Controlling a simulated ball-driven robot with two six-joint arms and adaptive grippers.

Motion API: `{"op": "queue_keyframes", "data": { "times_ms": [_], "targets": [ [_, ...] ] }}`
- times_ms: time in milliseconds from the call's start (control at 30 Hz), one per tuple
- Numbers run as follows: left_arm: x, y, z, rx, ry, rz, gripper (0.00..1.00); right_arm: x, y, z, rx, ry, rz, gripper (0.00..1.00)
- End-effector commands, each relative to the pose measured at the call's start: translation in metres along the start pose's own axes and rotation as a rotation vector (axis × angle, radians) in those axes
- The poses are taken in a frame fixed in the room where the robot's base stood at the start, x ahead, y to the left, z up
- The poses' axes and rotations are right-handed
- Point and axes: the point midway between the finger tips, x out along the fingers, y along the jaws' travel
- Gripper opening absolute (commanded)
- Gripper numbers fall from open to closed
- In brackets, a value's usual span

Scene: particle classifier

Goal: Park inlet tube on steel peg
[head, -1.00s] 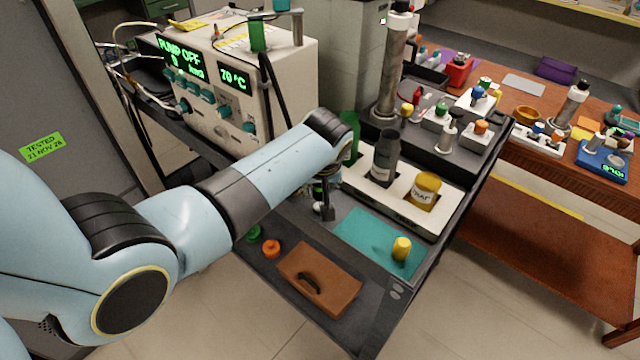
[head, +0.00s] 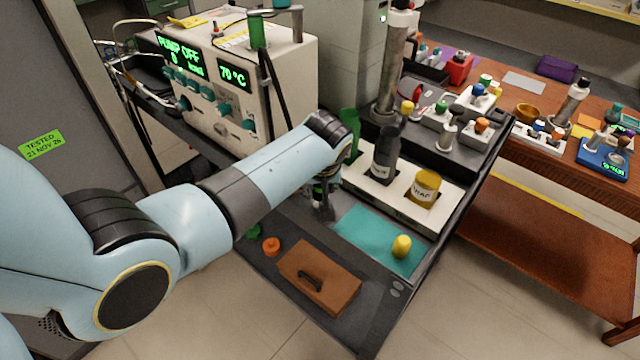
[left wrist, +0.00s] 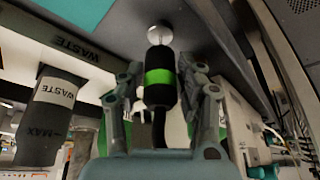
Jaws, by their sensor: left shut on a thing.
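My left gripper (head: 322,208) is low over the dark cart top, beside the teal mat. In the left wrist view its fingers (left wrist: 160,92) are shut around the black inlet tube end with a bright green band (left wrist: 159,76). The thin black tube runs from it back toward the wrist. A round steel piece (left wrist: 159,34), apparently the steel peg's foot, sits on the dark surface right at the far end of the tube end. The peg's shaft is hidden, so I cannot tell whether the tube end is over it or only in line with it. My right gripper is out of view.
A white rack (head: 440,218) with a dark waste bottle (head: 384,160) and a yellow jar (head: 425,188) stands close to the right. The teal mat (head: 365,240), a brown board (head: 335,288) and an orange cap (head: 271,246) lie in front. The pump box (head: 285,60) is behind.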

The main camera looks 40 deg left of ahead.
Motion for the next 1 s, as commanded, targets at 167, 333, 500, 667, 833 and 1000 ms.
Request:
{"op": "queue_keyframes", "data": {
  "times_ms": [167, 333, 500, 667, 833, 1000],
  "targets": [
    [0.005, 0.0, 0.002, 0.0, 0.0, 0.0, 0.04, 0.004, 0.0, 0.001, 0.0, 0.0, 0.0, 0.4],
    [0.009, 0.0, 0.004, 0.0, 0.0, 0.0, 0.04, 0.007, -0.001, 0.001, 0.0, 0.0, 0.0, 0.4],
    [0.013, 0.0, 0.005, 0.0, 0.0, 0.0, 0.04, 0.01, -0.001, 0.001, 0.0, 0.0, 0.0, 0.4],
    [0.016, 0.0, 0.007, 0.0, 0.0, 0.0, 0.04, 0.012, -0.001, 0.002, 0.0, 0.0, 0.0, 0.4],
    [0.02, 0.001, 0.008, 0.0, 0.001, 0.0, 0.04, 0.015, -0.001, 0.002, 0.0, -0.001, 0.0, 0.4],
    [0.024, 0.001, 0.01, 0.0, 0.001, 0.0, 0.04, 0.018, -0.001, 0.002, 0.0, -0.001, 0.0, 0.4]
  ]
}}
